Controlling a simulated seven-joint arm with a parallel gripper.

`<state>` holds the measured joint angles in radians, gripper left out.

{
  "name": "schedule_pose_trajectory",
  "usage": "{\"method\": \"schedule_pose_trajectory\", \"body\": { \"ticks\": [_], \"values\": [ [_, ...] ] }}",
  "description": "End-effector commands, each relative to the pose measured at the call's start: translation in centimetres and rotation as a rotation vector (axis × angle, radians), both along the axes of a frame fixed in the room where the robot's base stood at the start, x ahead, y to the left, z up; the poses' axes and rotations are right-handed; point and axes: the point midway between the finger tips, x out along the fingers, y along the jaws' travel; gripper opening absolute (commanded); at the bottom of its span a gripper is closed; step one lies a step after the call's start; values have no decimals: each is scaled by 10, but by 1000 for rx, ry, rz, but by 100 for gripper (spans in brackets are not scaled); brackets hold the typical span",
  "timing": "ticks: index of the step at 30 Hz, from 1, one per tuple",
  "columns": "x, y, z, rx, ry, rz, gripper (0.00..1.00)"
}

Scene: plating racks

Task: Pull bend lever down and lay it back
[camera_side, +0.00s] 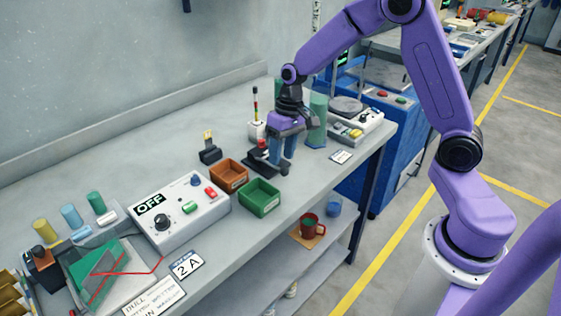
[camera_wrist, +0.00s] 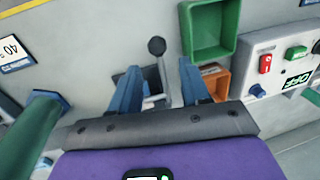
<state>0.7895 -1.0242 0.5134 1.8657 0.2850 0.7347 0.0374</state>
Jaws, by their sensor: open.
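The bend lever (camera_wrist: 155,77) shows in the wrist view as a grey rod with a dark ball knob (camera_wrist: 156,46). Its dark base (camera_side: 258,161) sits on the bench behind the green bin in the side view, partly hidden by my gripper. My gripper (camera_side: 281,160) points down over this base with blue fingers. In the wrist view my gripper (camera_wrist: 160,72) is open, with one finger on each side of the rod and a visible gap to the right finger. The knob shows beyond the fingertips. I cannot tell whether the left finger touches the lever.
A green bin (camera_side: 259,209) and an orange bin (camera_side: 243,178) stand close beside the lever. A grey control box (camera_side: 183,232) reading OFF is at left. A green cylinder (camera_side: 318,128) and a scale (camera_side: 347,106) stand behind my gripper. The bench's front edge is near.

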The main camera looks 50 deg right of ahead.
Motion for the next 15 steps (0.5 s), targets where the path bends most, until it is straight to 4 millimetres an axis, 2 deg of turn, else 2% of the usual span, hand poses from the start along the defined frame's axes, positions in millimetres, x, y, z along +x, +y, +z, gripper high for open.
{"method": "schedule_pose_trajectory", "body": {
  "ticks": [1, 6, 15],
  "values": [
    [-1, 1, -8, -1, 4, 0, 47],
    [0, 5, -25, 0, 2, 1, 47],
    [0, 6, -31, 0, -1, 0, 47]
  ]
}}
